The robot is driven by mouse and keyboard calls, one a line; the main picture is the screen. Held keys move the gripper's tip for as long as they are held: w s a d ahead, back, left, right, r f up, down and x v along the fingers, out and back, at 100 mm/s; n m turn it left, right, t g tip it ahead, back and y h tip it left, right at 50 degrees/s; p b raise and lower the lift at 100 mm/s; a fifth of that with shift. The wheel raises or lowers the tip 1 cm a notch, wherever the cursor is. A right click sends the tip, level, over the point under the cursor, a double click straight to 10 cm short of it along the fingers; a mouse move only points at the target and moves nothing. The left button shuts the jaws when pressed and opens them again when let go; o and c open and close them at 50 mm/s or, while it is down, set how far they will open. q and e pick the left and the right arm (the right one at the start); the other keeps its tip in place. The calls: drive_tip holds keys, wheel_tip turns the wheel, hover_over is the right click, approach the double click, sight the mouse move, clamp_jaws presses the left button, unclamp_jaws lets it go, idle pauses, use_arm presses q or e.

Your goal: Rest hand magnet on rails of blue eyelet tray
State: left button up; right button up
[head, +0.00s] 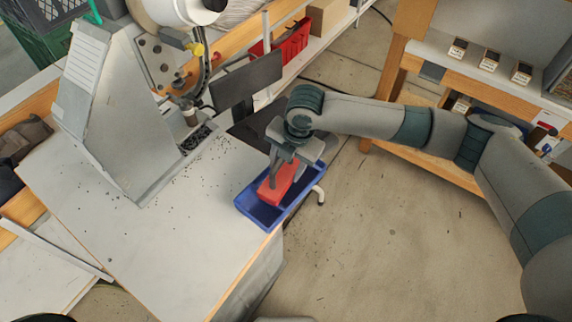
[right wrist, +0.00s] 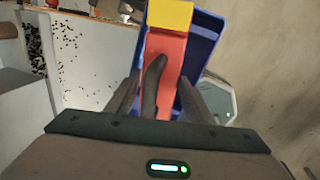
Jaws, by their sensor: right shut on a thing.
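The blue eyelet tray (head: 262,216) sits at the right edge of the white bench top, and its blue wall shows in the right wrist view (right wrist: 207,28). The red hand magnet (head: 272,191) is over the tray, within its outline. In the right wrist view the magnet (right wrist: 172,48) has a yellow end (right wrist: 170,14) and a dark handle (right wrist: 154,82). My right gripper (head: 283,168) is shut on the magnet from above, the handle between its fingers. Whether the magnet touches the rails cannot be told. My left gripper is not in view.
The grey eyelet press (head: 110,110) stands left of the tray, with small dark eyelets scattered on the bench (head: 140,250). A dark monitor (head: 246,84) and a red bin (head: 281,46) are behind. Open floor lies to the right.

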drive_tip(key=shift+f, duration=0.3)
drive_tip(key=o, duration=1.1)
drive_tip(key=shift+o, duration=0.2)
drive_tip(key=shift+f, duration=0.1)
drive_tip(key=shift+b+v, duration=0.45)
drive_tip(key=shift+v, duration=0.4)
drive_tip(key=b+v, duration=0.4)
drive_tip(key=v, duration=1.2)
drive_tip(key=shift+a, duration=0.2)
drive_tip(key=shift+f, duration=0.1)
